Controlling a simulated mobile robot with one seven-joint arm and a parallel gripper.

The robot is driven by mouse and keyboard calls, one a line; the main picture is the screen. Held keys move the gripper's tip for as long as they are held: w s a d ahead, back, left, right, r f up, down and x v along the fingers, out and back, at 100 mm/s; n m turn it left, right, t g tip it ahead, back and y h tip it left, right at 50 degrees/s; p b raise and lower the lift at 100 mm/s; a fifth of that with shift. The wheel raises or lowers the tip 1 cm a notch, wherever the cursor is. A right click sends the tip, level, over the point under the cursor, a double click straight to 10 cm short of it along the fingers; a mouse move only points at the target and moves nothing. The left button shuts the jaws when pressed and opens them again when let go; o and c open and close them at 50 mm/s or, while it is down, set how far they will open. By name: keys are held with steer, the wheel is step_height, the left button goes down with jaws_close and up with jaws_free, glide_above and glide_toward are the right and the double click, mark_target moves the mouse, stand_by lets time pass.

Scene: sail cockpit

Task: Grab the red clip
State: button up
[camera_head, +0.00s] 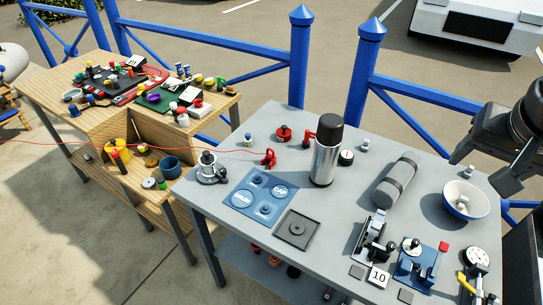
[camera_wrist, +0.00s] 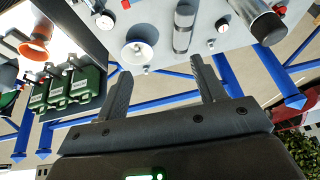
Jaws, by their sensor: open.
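A small red clip-like piece (camera_head: 269,158) sits on the grey table (camera_head: 225,165) near its back left, with a thin red line running left from it. I take it to be the red clip. My gripper (camera_wrist: 160,88) is open, with nothing between its two fingers in the wrist view. In the head view my dark gripper is at the far right, above the table's right end and well away from the red piece. I cannot pick out the clip for sure in the wrist view.
A tall steel flask (camera_head: 326,155) stands right of the red piece. A red round fitting (camera_head: 284,132) lies behind it, and a blue panel (camera_head: 260,197) in front. A grey roll (camera_head: 395,180) and white bowl (camera_head: 462,203) lie toward my gripper. Blue railings (camera_head: 300,60) run behind.

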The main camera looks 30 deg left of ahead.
steer(key=w+a+r+g, duration=0.1)
steer(key=w+a+r, duration=0.3)
steer(key=w+a, duration=0.55)
steer(key=g, duration=0.2)
glide_above(270, 149)
step_height(270, 149, down, 12)
steer(key=shift+m+h, duration=0.4)
step_height(270, 149, down, 22)
steer(key=shift+a+r, duration=0.1)
steer(key=shift+a, duration=0.05)
steer(key=shift+w+f, duration=0.15)
steer(key=shift+f, duration=1.25)
steer(key=shift+w+f, duration=0.1)
steer(key=shift+f, duration=1.25)
steer(key=shift+c, duration=0.2)
